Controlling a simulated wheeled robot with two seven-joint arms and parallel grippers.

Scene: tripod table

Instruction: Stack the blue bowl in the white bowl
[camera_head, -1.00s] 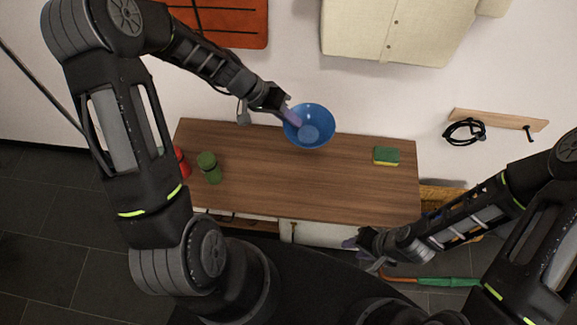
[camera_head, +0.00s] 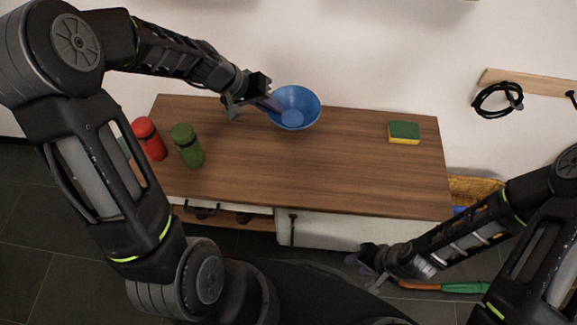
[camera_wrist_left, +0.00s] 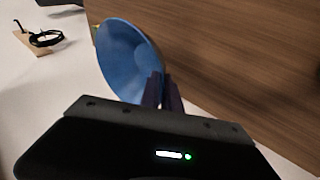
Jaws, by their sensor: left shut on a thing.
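The blue bowl (camera_head: 293,108) is at the back of the wooden table in the head view, its opening towards the camera. My left gripper (camera_head: 269,103) is shut on its left rim. The left wrist view shows the blue bowl (camera_wrist_left: 130,58) tilted, with its rim between the fingers (camera_wrist_left: 163,92). I cannot tell how far the bowl is above the tabletop. My right gripper (camera_head: 361,267) is in front of the table, low and away from the bowl, its fingers apart and empty. I see no white bowl in either view.
A green and yellow sponge (camera_head: 404,132) lies at the right. The tabletop (camera_head: 320,170) between them is clear. A black cable (camera_head: 497,100) hangs on the wall rack.

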